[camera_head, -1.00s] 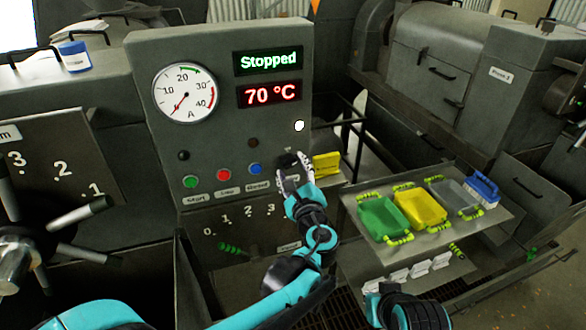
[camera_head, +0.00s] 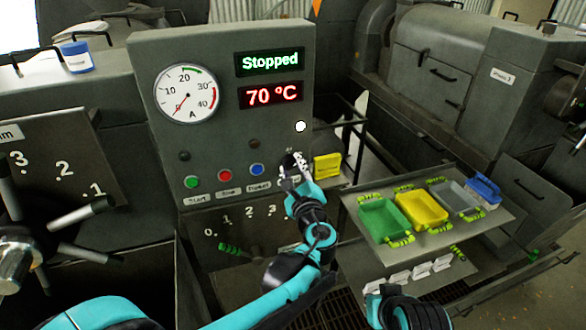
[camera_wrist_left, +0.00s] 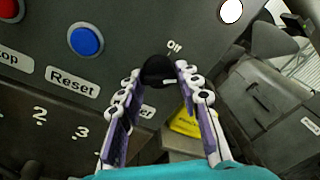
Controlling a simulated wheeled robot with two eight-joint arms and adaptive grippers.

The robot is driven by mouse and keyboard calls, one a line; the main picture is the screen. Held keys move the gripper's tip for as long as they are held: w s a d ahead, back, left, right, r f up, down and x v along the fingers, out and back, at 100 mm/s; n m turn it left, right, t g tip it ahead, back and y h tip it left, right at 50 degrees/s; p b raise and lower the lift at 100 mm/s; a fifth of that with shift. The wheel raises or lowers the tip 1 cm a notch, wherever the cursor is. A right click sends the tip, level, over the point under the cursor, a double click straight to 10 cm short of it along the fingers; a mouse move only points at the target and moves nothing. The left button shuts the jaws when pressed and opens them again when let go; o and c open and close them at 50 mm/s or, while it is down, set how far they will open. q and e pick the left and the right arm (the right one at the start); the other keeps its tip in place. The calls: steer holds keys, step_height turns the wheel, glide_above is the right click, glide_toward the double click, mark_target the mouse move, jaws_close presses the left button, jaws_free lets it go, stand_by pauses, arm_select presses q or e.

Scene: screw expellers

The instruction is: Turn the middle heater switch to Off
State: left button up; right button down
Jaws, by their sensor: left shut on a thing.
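The heater switch is a black round knob (camera_wrist_left: 158,70) on the grey control panel (camera_head: 215,135), with an "Off" label (camera_wrist_left: 174,46) above it in the left wrist view. A small light mark shows at the knob's lower right edge; which way the knob points is not clear. My left gripper (camera_head: 290,162) is at the panel, shut on the knob, with one finger on each side in the left wrist view (camera_wrist_left: 160,80). In the head view the fingers mostly hide the knob. My right gripper (camera_head: 385,300) is low at the bottom, apart from the panel; its fingers are unclear.
A white lamp (camera_head: 300,126) is lit above the knob. Green (camera_head: 192,182), red (camera_head: 225,176) and blue (camera_head: 257,170) buttons lie left of it. The display (camera_head: 270,62) reads "Stopped". A yellow block (camera_head: 327,166) and a tray shelf (camera_head: 480,222) stand to the right.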

arm_select(q)
steer(key=n, duration=0.3)
steer(key=n+b, duration=0.1)
steer(key=n, duration=0.1)
steer(key=shift+f+n+t, duration=0.2)
steer(key=shift+n+t, duration=0.1)
steer(key=shift+n, duration=0.1)
steer(key=n+y, duration=0.1)
steer(key=n, duration=0.5)
steer(key=shift+b, duration=0.3)
steer(key=shift+s, duration=0.1)
steer(key=o, duration=1.1)
steer(key=shift+o, duration=0.2)
steer(key=v, duration=1.2)
steer(key=shift+f, duration=0.1)
